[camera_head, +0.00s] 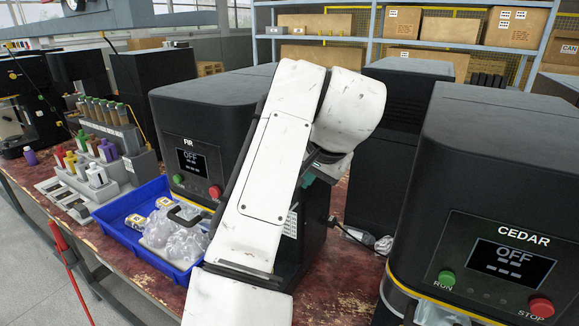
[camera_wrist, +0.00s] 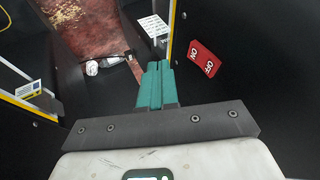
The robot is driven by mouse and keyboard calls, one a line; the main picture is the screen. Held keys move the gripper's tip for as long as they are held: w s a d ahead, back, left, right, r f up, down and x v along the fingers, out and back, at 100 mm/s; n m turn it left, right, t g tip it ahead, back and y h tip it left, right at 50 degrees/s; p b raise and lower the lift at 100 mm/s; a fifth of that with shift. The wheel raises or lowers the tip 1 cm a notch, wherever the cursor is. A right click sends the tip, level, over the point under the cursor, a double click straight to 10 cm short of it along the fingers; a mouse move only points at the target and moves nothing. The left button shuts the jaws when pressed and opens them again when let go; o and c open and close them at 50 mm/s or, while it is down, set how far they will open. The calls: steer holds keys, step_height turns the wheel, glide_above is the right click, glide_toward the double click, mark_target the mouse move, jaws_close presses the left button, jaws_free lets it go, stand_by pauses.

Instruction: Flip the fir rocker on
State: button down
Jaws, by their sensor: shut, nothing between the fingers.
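The fir machine (camera_head: 225,110) is a black box with a FIR label; its screen (camera_head: 191,161) reads OFF. In the wrist view a red rocker (camera_wrist: 204,58) with white ON and OFF lettering sits on a dark panel, which looks like the fir machine's side. I cannot tell which end is pressed in. My gripper (camera_wrist: 157,68) has green fingers, shut and empty. Its tips are left of the rocker in the picture, with a gap showing between them. In the head view my white arm hides the rocker and most of the gripper; only a bit of green shows.
The cedar machine (camera_head: 490,160), its screen also OFF, stands at right. A blue tray (camera_head: 150,252) with clear bags is at left. A clear bottle-like item (camera_wrist: 92,67) and a white label card (camera_wrist: 154,26) show near the fingers.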

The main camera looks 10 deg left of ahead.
steer(key=a, duration=0.1)
steer(key=w+a+p, duration=0.1)
steer(key=a, duration=0.1)
steer(key=shift+a+f, duration=0.1)
steer(key=shift+a, duration=0.1)
steer(key=shift+w+a+f+t+y+b, duration=0.1)
steer(key=shift+a+f+t+y+b, duration=0.25)
steer(key=shift+y+b, duration=0.25)
stand_by(0.3)
